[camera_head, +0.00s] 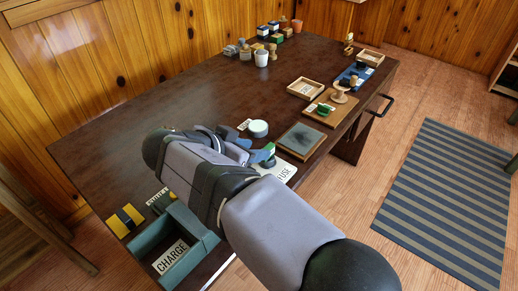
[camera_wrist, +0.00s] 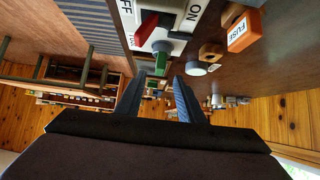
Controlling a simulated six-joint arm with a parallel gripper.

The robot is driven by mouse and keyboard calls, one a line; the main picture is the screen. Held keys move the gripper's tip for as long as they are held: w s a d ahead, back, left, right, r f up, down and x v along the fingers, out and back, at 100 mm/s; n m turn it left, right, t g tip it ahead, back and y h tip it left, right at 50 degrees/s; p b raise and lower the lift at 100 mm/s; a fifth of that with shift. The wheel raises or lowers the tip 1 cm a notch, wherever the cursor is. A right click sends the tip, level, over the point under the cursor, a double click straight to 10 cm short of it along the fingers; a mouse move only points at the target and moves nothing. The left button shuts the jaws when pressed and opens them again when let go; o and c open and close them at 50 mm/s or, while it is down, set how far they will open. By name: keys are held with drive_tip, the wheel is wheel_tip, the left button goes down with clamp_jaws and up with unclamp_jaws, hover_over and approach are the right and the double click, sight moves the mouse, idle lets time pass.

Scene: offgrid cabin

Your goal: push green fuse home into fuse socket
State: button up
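In the wrist view, the green fuse (camera_wrist: 161,62) shows just beyond my fingertips, lined up with the gap between them. It meets a dark round part, seemingly the fuse socket (camera_wrist: 161,47), on a white panel with a red lever (camera_wrist: 146,27) and ON and OFF lettering. How deep the fuse sits cannot be told. My gripper (camera_wrist: 160,80) has its two dark fingers apart, with nothing visibly clamped. In the head view, the white panel (camera_head: 286,173) marked FUSE is partly hidden by my arm, and the fuse is not clearly seen.
An orange block (camera_wrist: 244,30) labelled FUSE lies near the panel in the wrist view. In the head view, a teal box (camera_head: 168,268) marked CHARGE stands at the near edge. The table's left middle is clear.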

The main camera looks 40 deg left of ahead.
drive_tip(key=shift+v, duration=0.85)
idle(0.3)
